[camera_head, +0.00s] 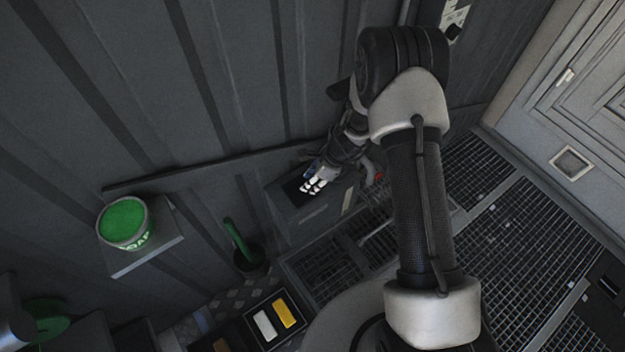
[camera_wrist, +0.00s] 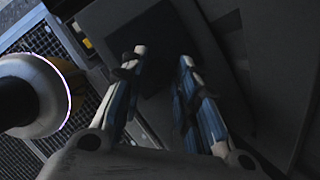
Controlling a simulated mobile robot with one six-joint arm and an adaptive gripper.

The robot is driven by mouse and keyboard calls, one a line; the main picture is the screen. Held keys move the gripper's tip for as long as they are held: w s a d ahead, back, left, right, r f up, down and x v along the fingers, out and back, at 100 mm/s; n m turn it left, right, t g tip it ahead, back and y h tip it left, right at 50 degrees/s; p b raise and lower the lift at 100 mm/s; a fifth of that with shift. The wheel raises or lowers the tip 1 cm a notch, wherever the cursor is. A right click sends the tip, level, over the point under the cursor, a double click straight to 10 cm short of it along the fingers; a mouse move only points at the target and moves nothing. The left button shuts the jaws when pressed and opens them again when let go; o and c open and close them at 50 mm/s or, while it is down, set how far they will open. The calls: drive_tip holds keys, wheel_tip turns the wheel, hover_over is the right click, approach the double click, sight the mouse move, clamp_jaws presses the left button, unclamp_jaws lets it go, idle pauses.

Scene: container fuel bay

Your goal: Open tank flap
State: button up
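A grey box (camera_head: 286,218), which looks like the tank, stands against the corrugated wall. A dark square patch (camera_head: 292,190) shows on its top; it also appears in the wrist view (camera_wrist: 162,25). I cannot tell whether this patch is the flap or an opening. My gripper (camera_head: 314,187) is over the box top beside the dark patch. In the wrist view its two blue and white fingers (camera_wrist: 163,58) are spread with nothing visible between them. Whether a fingertip touches the box cannot be told.
A green-topped bucket (camera_head: 125,222) stands on a wall shelf (camera_head: 150,252) at left. A green-handled item sits in a dark pot (camera_head: 250,262). A tray holds yellow and white blocks (camera_head: 265,325).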

clamp_jaws()
